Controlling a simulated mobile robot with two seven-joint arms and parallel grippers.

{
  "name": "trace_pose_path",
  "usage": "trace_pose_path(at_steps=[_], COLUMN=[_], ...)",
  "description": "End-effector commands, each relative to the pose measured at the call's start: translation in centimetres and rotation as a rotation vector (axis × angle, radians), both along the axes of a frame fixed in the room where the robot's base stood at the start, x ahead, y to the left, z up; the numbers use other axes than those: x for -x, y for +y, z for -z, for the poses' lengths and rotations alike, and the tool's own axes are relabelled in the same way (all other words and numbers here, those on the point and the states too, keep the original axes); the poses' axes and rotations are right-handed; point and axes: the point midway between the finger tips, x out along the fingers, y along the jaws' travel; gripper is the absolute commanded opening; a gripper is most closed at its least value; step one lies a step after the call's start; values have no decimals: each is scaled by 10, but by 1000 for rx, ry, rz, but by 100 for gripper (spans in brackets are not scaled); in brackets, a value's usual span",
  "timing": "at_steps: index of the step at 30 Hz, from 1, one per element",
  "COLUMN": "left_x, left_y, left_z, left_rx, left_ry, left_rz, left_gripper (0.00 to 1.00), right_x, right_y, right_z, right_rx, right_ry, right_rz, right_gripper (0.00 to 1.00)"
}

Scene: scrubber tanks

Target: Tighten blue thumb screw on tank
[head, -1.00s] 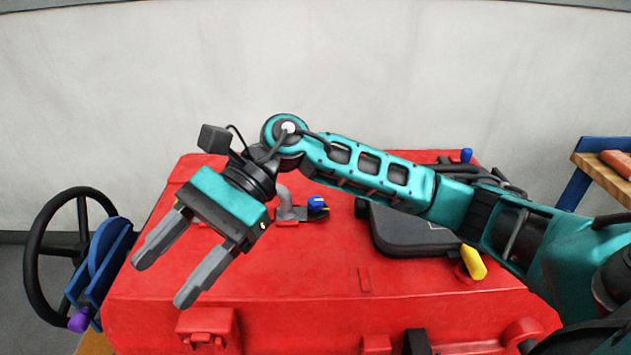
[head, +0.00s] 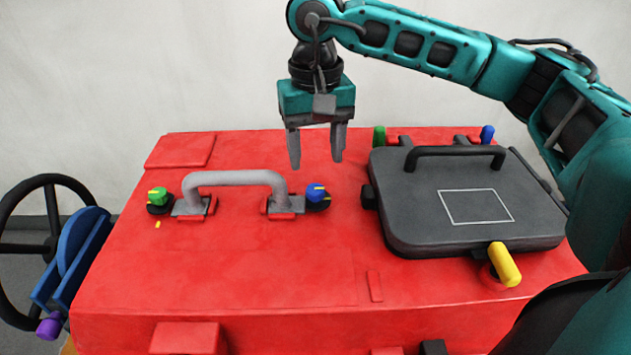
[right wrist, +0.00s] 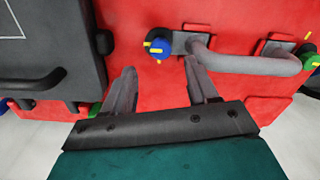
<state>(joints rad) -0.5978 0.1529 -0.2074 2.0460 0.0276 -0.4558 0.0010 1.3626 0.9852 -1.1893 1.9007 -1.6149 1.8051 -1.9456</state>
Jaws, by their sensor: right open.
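The blue thumb screw (head: 317,193) sits on a black base at the right end of the grey handle (head: 235,179) on the red tank (head: 260,260). A yellow mark shows on it. My right gripper (head: 316,164) is open and empty, pointing down behind the blue screw and apart from it in the head view. In the right wrist view the blue screw (right wrist: 160,48) lies ahead of the open fingers (right wrist: 163,80), roughly between their lines. A green thumb screw (head: 158,197) with a yellow mark sits at the handle's left end. My left gripper is not in view.
A dark lid (head: 470,205) with a black handle stands to the right of the blue screw. A yellow knob (head: 504,264) is at its front edge. A black wheel (head: 45,250) is at the left. The red top in front of the handle is clear.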

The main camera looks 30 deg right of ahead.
Motion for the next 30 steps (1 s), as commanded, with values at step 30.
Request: trace_pose_path(at_steps=[30], left_x=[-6], left_y=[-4], left_z=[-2], left_rx=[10], left_ry=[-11], left_rz=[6], left_gripper=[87], right_x=[0], right_y=[0], right_z=[65], right_rx=[-2], right_ry=[-1], right_rz=[0], right_gripper=[35])
